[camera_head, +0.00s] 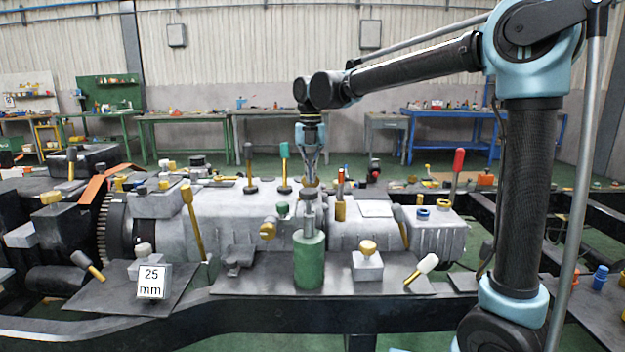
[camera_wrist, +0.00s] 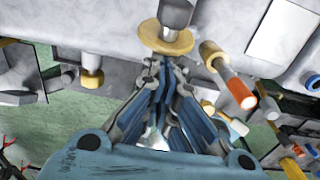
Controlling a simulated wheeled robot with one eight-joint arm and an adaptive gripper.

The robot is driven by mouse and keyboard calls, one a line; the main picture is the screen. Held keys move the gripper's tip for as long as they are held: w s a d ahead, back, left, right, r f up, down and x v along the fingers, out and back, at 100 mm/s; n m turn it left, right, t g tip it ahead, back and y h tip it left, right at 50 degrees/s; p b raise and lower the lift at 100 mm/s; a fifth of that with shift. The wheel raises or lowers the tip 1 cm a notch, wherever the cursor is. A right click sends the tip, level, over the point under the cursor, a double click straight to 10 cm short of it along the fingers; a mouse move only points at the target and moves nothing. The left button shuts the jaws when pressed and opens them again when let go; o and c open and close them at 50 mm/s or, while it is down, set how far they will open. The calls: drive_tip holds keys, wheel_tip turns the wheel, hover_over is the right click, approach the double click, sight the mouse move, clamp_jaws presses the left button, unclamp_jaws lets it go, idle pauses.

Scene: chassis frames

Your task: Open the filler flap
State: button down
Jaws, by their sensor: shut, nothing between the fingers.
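The filler flap cannot be told for certain. A pale flat plate (camera_head: 376,209) lies on the grey gearbox housing (camera_head: 355,232), right of my gripper; a similar white plate (camera_wrist: 291,28) shows at the top right in the wrist view. My gripper (camera_head: 312,176) hangs pointing down over the middle of the housing, just above a tan disc (camera_head: 312,184). In the wrist view my gripper (camera_wrist: 160,66) has its blue fingers together and empty. A tan disc (camera_wrist: 167,38) with a grey post lies just ahead of the tips; contact cannot be told.
A green cylinder (camera_head: 309,262) with a grey post stands in front of the housing. An orange-tipped peg (camera_wrist: 242,95) lies right of my fingers.

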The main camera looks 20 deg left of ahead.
drive_tip(key=shift+w+a+r, duration=0.25)
drive_tip(key=shift+w+r, duration=0.05)
drive_tip(key=shift+w, duration=0.4)
drive_tip(key=shift+w+a+r, duration=0.2)
drive_tip(key=shift+w+r, duration=0.05)
drive_tip(key=shift+w, duration=0.55)
